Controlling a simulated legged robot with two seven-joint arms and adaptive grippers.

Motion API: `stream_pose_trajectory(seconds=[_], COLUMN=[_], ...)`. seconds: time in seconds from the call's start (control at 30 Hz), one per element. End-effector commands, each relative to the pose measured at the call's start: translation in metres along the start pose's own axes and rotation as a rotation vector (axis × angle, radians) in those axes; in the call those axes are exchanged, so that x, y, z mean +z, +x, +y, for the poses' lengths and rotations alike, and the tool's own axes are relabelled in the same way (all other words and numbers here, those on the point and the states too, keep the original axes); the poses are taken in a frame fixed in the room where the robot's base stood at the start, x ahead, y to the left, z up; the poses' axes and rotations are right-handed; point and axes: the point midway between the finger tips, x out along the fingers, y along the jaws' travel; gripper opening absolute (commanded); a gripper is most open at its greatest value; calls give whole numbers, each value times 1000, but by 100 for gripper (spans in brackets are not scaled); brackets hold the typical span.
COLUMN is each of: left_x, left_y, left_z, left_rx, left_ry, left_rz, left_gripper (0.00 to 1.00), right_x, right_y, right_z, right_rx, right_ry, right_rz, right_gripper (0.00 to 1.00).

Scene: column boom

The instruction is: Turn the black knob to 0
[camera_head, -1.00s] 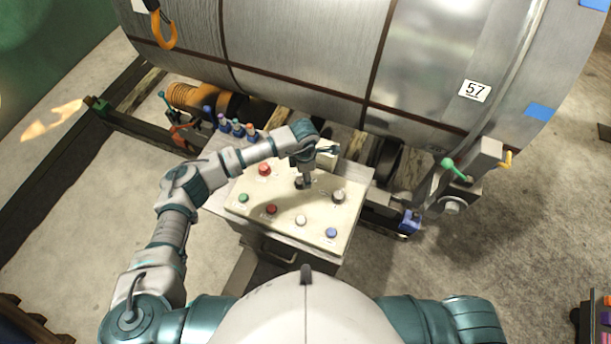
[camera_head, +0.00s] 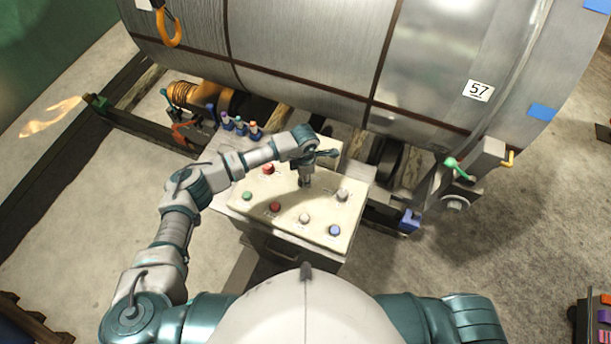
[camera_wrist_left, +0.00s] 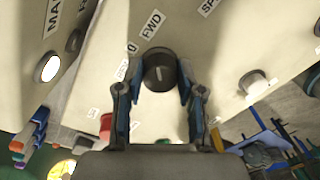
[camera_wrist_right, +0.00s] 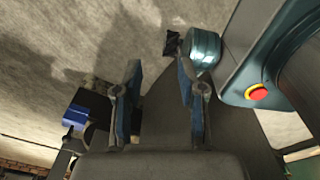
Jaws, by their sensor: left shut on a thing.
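The black knob (camera_wrist_left: 158,72) sits on the cream control panel (camera_head: 257,208), between the fingers of my left gripper (camera_wrist_left: 155,88) in the left wrist view. The fingers are shut on its sides. A pale line on its face runs nearly up and down in that view. The labels 0 (camera_wrist_left: 131,47) and FWD (camera_wrist_left: 151,24) are printed above it. In the head view my left gripper (camera_head: 305,181) points down at the panel and mostly hides the knob. My right gripper (camera_wrist_right: 158,90) is open and empty in the right wrist view, away from the panel.
Around the knob are a red button (camera_head: 268,169), a green button (camera_head: 247,196), a blue button (camera_head: 334,230) and a pale knob (camera_head: 342,195). Small coloured-top items (camera_head: 240,127) stand behind the panel at left. The large metal roll (camera_head: 310,45) fills the back.

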Motion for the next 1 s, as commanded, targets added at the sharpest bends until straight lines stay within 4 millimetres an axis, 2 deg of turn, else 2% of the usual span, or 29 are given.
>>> stream_pose_trajectory(seconds=[0.33,0.7,1.0], left_x=[-2,-5,-6], left_y=[1,2,2], left_z=[0,0,-1], left_rx=[2,1,1], left_ry=[-112,-413,-635], left_rz=[5,-6,-12], left_gripper=[3,3,3], right_x=[-5,-1,0], right_y=[7,22,29], right_z=[-28,-16,-15], right_rx=[-32,-18,-16], right_ry=[4,0,2], right_rz=[7,4,3], right_gripper=[40,40,40])
